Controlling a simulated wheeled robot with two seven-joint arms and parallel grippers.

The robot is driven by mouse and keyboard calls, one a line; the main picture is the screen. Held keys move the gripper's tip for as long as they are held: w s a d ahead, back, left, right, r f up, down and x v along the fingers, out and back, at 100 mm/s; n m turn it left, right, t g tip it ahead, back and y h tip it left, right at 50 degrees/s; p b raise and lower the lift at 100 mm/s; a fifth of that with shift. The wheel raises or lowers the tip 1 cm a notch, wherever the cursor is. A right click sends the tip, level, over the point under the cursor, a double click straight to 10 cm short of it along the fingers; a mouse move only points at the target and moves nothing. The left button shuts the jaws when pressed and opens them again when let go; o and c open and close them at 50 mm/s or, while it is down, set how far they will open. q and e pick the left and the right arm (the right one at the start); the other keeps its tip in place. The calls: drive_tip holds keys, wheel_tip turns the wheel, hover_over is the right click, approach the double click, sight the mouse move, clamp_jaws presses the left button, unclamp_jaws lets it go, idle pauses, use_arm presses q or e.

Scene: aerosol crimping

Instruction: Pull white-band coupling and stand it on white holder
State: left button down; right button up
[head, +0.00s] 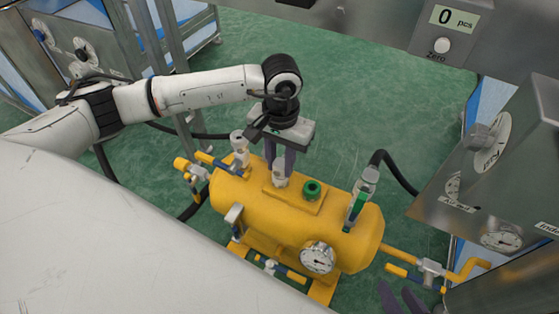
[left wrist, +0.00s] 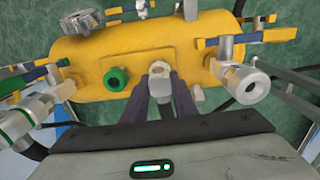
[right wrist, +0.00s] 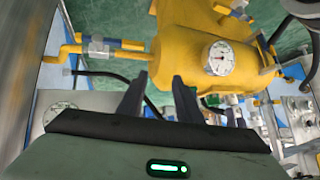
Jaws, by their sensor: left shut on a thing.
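My left gripper (head: 281,166) is over the top of the yellow tank, fingers pointing down. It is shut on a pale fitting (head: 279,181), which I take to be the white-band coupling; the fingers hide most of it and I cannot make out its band. The fingers (left wrist: 168,84) also show in the left wrist view, close to the tank's raised plate. I cannot tell whether the fitting rests on the white holder, which is not clearly distinguishable. My right gripper (right wrist: 158,92) is open and empty; its fingers show at the lower right of the head view (head: 402,297).
A green ring fitting (head: 313,190) sits beside the left gripper on the tank (head: 350,245). A green-band coupling (head: 360,200) with a black hose stands to its right. A grey valve fitting (head: 239,148) stands left. A gauge (head: 318,257) faces front. Grey machinery (head: 505,190) flanks the right.

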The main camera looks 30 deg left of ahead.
use_arm(q)
drive_tip(key=shift+f+b, duration=0.45)
drive_tip(key=shift+f, duration=0.05)
use_arm(e)
drive_tip(key=shift+d+f, duration=0.2)
drive_tip(key=shift+f, duration=1.5)
use_arm(q)
drive_tip(key=c, duration=1.4)
unclamp_jaws()
drive_tip(key=shift+o, duration=0.2)
drive_tip(key=shift+f, duration=0.1)
wheel_tip(320, 180, up, 11)
drive_tip(key=p, duration=0.3)
drive_tip(key=shift+p, duration=0.3)
use_arm(e)
drive_tip(key=r, duration=0.3)
drive_tip(key=shift+s+a+r+g, duration=0.1)
drive_tip(key=shift+a+r+g, duration=0.1)
drive_tip(key=shift+a+g, duration=0.1)
drive_tip(key=shift+s, duration=0.1)
